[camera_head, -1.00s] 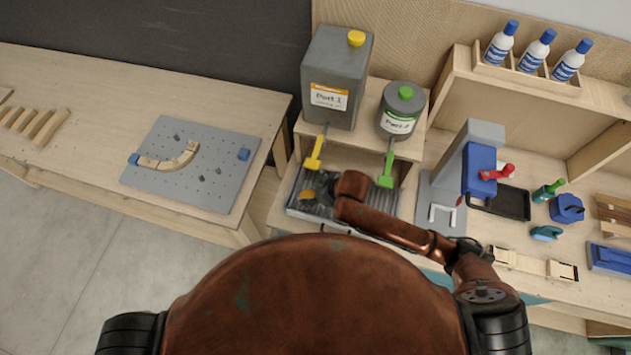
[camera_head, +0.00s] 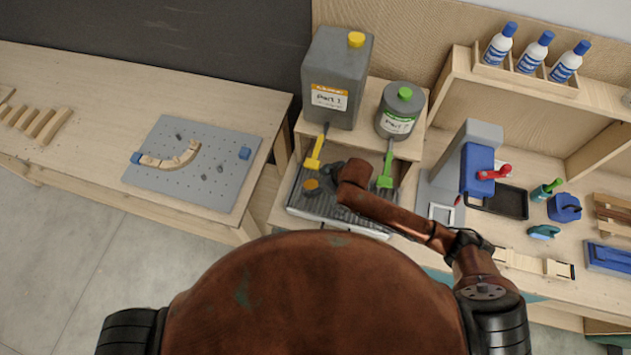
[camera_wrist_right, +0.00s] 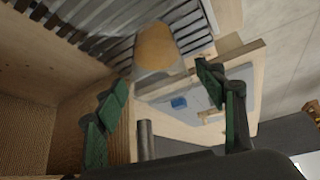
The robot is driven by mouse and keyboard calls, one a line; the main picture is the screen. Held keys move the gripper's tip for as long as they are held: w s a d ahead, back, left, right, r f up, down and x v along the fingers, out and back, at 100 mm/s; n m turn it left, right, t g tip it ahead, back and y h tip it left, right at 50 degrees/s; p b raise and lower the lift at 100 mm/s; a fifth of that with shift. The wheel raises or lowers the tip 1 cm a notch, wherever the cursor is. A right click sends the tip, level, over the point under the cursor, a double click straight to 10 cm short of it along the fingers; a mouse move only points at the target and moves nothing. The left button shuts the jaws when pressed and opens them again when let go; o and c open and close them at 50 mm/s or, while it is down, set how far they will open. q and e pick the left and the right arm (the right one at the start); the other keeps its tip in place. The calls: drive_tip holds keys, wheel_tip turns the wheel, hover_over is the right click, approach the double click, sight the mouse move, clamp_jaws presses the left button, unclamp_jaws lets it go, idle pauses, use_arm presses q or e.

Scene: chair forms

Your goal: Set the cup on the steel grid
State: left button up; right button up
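The cup (camera_head: 311,186), small with an amber top, stands on the ribbed steel grid (camera_head: 345,214) below the yellow tap. In the right wrist view the cup (camera_wrist_right: 155,47) has a clear lower part and stands at the edge of the grid bars (camera_wrist_right: 104,22). My right gripper (camera_head: 334,168) is just to the right of the cup in the head view, partly hidden by its own wrist. In the wrist view its two green-padded fingers (camera_wrist_right: 163,75) are spread apart and empty, with the cup beyond their tips. My left gripper is not in view.
The yellow tap (camera_head: 315,152) and green tap (camera_head: 386,168) hang over the grid from the large grey can (camera_head: 335,85) and the round can (camera_head: 400,118). A blue-headed press (camera_head: 476,165) stands to the right. A pegboard plate (camera_head: 205,192) lies on the left table.

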drive_tip(key=b+v, duration=0.1)
drive_tip(key=v, duration=1.1)
idle(0.5)
